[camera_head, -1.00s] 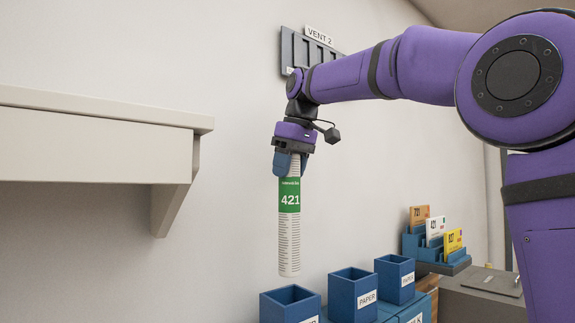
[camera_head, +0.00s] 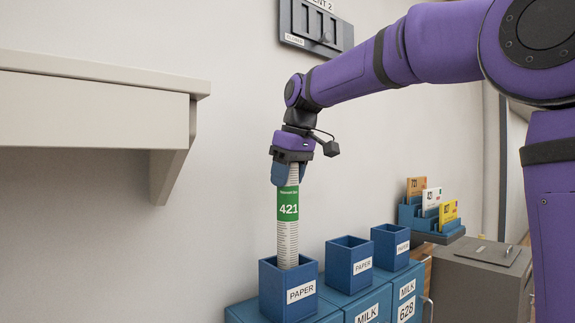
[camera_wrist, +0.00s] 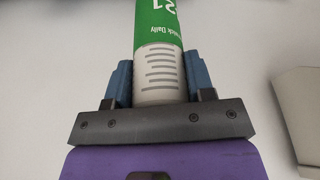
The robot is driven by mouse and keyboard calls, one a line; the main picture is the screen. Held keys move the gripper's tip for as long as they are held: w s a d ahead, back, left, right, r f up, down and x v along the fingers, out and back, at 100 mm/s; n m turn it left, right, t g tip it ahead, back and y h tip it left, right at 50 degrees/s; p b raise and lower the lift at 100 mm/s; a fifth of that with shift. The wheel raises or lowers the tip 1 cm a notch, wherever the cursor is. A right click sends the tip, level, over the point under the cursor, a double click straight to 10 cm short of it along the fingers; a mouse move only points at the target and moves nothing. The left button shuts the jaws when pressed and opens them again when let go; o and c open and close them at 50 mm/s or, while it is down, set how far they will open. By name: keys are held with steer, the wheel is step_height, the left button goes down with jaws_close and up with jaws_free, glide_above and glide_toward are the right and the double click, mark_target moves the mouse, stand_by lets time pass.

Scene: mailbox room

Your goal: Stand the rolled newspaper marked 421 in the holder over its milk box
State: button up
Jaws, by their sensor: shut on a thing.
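The rolled newspaper (camera_head: 288,225) is white with a green band marked 421. My gripper (camera_head: 288,175) is shut on its upper end and holds it nearly upright. Its lower end is inside or just behind the rim of the leftmost blue PAPER holder (camera_head: 288,297), and the tip is hidden by the holder's front wall. In the wrist view the newspaper (camera_wrist: 160,75) sits between the two blue fingers of my gripper (camera_wrist: 161,85). The milk box under the leftmost holder (camera_head: 240,315) shows only in part, and its number is out of view.
Two more blue PAPER holders, the middle one (camera_head: 349,268) and the right one (camera_head: 391,250), stand on milk boxes; one box reads 628 (camera_head: 406,308). A blue card rack (camera_head: 430,222) stands behind a grey box (camera_head: 480,275). A pale shelf (camera_head: 95,110) juts out at left.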

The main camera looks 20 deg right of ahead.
steer(key=shift+f, duration=2.2)
steer(key=o, duration=1.3)
step_height(320, 180, up, 10)
glide_above(288, 195)
steer(key=d, duration=0.2)
steer(key=shift+s+d+r, duration=0.1)
steer(key=shift+d+r, duration=0.05)
steer(key=shift+r, duration=0.05)
